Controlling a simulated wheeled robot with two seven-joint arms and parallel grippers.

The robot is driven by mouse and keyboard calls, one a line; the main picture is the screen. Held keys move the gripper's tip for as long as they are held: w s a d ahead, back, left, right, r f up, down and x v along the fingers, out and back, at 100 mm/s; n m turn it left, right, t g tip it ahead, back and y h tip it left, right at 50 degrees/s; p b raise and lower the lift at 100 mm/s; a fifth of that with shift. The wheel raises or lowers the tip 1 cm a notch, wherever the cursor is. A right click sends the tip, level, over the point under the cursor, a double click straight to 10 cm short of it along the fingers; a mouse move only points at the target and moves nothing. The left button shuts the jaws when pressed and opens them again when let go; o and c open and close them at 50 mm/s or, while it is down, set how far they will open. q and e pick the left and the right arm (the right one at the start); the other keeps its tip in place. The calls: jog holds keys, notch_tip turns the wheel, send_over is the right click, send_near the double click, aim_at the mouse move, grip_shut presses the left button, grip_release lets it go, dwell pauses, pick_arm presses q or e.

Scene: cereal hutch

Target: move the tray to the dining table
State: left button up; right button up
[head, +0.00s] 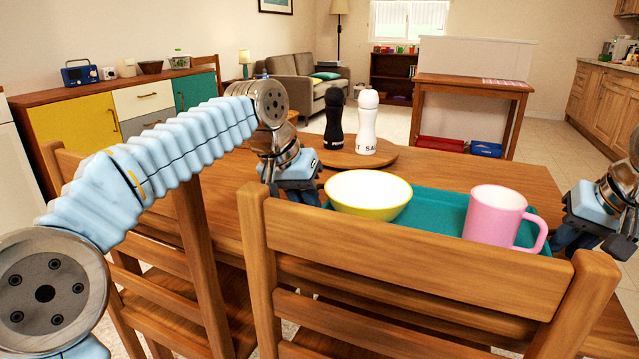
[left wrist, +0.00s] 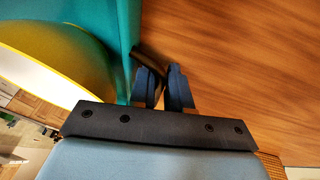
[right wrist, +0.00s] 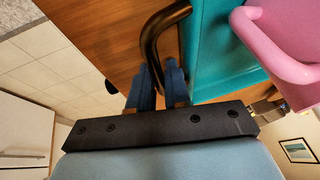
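The teal tray (head: 437,213) is at the dining table's near side, partly hidden behind a chair back; I cannot tell whether it touches the tabletop. A white and yellow bowl (head: 368,194) stands on its left part and a pink mug (head: 495,216) on its right part. My left gripper (head: 300,192) is at the tray's left end, its fingers (left wrist: 163,88) close together around the dark handle (left wrist: 150,62). My right gripper (head: 575,236) is at the right end, its fingers (right wrist: 157,85) close together around the other dark handle (right wrist: 155,35).
The wooden dining table (head: 440,172) carries a round board (head: 345,160) with a black shaker (head: 334,118) and a white shaker (head: 367,122) behind the tray. A chair (head: 400,255) stands in front. A coloured sideboard (head: 115,112) is at left. Floor shows beyond the table.

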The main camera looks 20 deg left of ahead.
pick_arm(q)
jog(key=o, duration=0.4)
jog(key=shift+r, duration=0.1)
pick_arm(e)
jog(key=o, duration=0.4)
jog(key=shift+r, duration=0.1)
pick_arm(q)
jog(key=shift+r, duration=0.1)
notch_tip(320, 180, up, 10)
jog(key=shift+f, duration=0.2)
jog(key=shift+a, duration=0.1)
pick_arm(e)
jog(key=v, duration=1.2)
pick_arm(q)
jog(key=shift+r, duration=0.1)
pick_arm(e)
jog(key=shift+a, duration=0.1)
